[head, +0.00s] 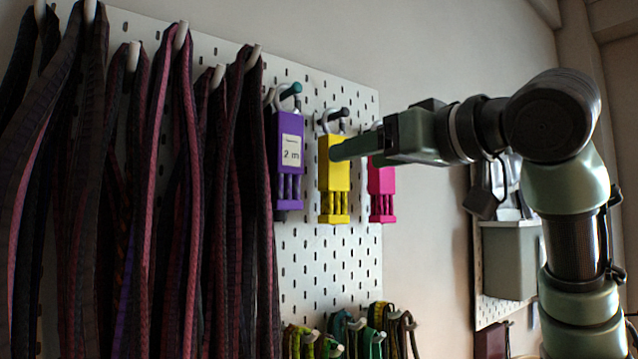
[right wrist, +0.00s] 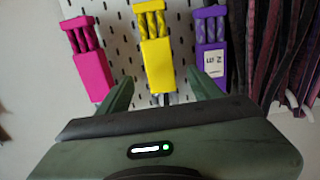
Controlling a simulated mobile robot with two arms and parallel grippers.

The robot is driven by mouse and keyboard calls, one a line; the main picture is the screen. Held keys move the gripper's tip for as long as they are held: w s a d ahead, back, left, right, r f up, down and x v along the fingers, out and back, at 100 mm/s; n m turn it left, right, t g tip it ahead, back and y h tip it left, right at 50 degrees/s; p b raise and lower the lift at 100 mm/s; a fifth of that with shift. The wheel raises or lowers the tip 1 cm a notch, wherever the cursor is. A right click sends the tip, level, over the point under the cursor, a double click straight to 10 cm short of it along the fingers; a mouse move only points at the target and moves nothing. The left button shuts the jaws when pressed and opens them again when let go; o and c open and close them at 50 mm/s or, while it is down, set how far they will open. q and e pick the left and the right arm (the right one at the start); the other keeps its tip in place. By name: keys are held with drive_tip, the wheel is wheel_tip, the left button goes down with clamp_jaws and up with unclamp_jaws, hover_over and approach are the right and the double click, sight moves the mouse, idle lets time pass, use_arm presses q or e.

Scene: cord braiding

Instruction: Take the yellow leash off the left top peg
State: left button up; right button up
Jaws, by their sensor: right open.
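The yellow leash (head: 333,180) hangs upright on the pegboard by a pale hook from a dark peg (head: 340,113), between a purple one and a pink one. My right gripper (head: 348,148) reaches in from the right, and one finger overlaps the yellow block's upper right side in the head view. In the right wrist view, the yellow leash (right wrist: 157,66) appears upside down between the two spread fingers of my right gripper (right wrist: 160,78). The gripper is open and does not hold it. Whether a finger touches it, I cannot tell. My left gripper is out of view.
The purple leash (head: 290,145), labelled "2 m", and the pink leash (head: 381,190) hang close on either side. Long dark red cords (head: 150,200) cover the board's left. Several coloured loops (head: 370,335) hang below. The pegboard (head: 310,265) is bare between.

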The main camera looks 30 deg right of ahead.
sight(334, 165)
drive_tip(key=w+p, duration=0.2)
drive_tip(key=w, duration=0.4)
drive_tip(key=shift+a+p, duration=0.2)
drive_tip(key=shift+p, duration=0.2)
drive_tip(key=shift+r, duration=0.1)
drive_tip(key=c, duration=1.4)
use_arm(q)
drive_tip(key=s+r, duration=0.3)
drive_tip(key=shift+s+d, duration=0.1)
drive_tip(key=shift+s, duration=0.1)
use_arm(e)
clamp_jaws()
